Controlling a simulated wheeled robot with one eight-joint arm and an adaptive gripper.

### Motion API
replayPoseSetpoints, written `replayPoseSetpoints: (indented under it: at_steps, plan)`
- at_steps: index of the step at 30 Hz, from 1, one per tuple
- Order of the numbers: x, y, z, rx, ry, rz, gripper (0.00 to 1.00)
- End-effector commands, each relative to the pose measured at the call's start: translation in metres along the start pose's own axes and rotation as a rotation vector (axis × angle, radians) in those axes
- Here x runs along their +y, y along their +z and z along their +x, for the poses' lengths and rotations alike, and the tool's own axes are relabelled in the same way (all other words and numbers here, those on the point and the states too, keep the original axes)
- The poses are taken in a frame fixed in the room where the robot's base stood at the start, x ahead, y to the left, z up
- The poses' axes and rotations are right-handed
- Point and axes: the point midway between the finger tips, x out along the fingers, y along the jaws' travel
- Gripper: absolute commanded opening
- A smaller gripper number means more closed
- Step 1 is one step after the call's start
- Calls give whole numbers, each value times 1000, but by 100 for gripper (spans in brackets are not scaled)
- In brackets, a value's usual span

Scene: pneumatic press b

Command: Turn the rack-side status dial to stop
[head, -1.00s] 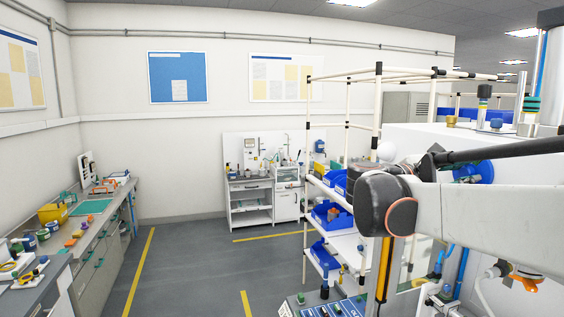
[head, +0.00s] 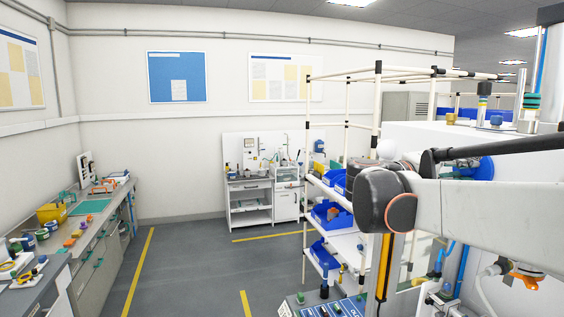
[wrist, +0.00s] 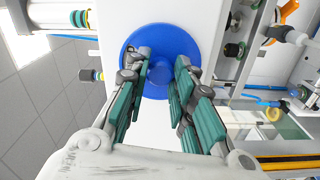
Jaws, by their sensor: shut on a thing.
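The status dial is a blue round disc (wrist: 137,42) on a white panel, with a raised blue middle between my fingers in the wrist view. My gripper (wrist: 163,68) has its green-padded fingers on either side of that raised middle and is shut on it. The fingers hide parts of the disc's left, right and lower areas. In the head view a blue round part, seemingly the same dial (head: 486,166), shows on the white cabinet, partly behind my arm. I cannot read any stop mark or dial position.
A pipe-frame rack (head: 377,110) with blue bins (head: 330,214) stands left of my arm. Fittings and a blue hose (wrist: 265,101) lie right of the dial in the wrist view. A workbench (head: 95,235) lines the left wall. The middle floor (head: 190,262) is clear.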

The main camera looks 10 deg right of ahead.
Motion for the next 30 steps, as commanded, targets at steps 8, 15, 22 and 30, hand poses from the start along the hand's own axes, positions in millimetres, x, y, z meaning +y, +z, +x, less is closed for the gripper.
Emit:
replayPoseSetpoints:
  at_steps: [8,15,22,30]
  plan:
    - [2,4,-3,6,2,77,0]
    - [2,5,-2,5,1,92,0]
    - [1,5,-2,4,0,91,0]
    - [1,5,-2,3,0,91,44]
